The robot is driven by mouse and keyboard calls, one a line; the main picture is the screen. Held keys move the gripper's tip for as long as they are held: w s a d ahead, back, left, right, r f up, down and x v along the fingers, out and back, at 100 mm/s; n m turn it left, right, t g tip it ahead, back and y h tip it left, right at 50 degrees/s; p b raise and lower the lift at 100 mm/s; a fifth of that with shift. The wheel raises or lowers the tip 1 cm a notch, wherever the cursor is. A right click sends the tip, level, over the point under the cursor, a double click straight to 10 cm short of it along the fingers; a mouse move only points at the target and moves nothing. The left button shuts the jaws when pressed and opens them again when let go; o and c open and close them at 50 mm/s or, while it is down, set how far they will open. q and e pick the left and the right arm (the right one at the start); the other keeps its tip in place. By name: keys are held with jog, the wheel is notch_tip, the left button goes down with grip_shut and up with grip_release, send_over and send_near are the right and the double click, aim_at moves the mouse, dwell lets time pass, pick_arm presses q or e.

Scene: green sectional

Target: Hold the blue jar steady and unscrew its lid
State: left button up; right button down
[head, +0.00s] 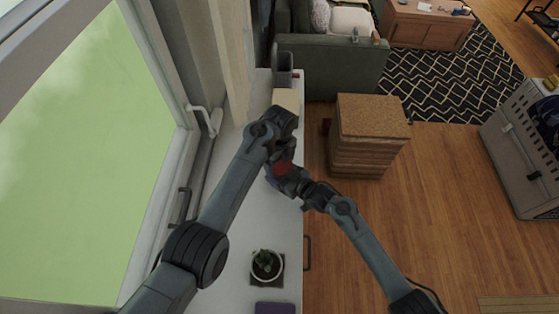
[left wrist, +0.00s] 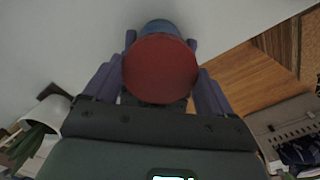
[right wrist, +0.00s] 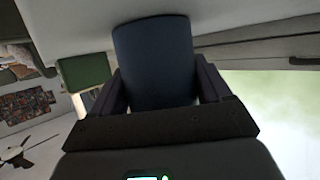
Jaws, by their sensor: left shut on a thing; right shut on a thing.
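The jar's red lid (head: 283,168) shows beneath my left gripper (head: 281,152) in the head view, over the white sill. In the left wrist view the round red lid (left wrist: 160,68) lies between the purple fingers of my left gripper, which is shut on it. The blue jar (left wrist: 158,25) shows just beyond the lid. In the right wrist view the blue jar body (right wrist: 153,62) stands between the fingers of my right gripper (right wrist: 155,80), shut on it from the side. The lid is on or right above the jar; its seam is hidden.
A potted plant (head: 266,265) stands nearer on the white sill (head: 240,235), with a dark purple flat item (head: 275,308) below it. A beige block (head: 286,99) sits beyond the arms. A cork-topped stack (head: 370,115) stands on the floor to the right. The window is at left.

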pick_arm(q)
jog(key=n, duration=0.6)
jog(key=shift+n, duration=0.4)
jog(key=o, duration=1)
jog(key=shift+r, duration=0.15)
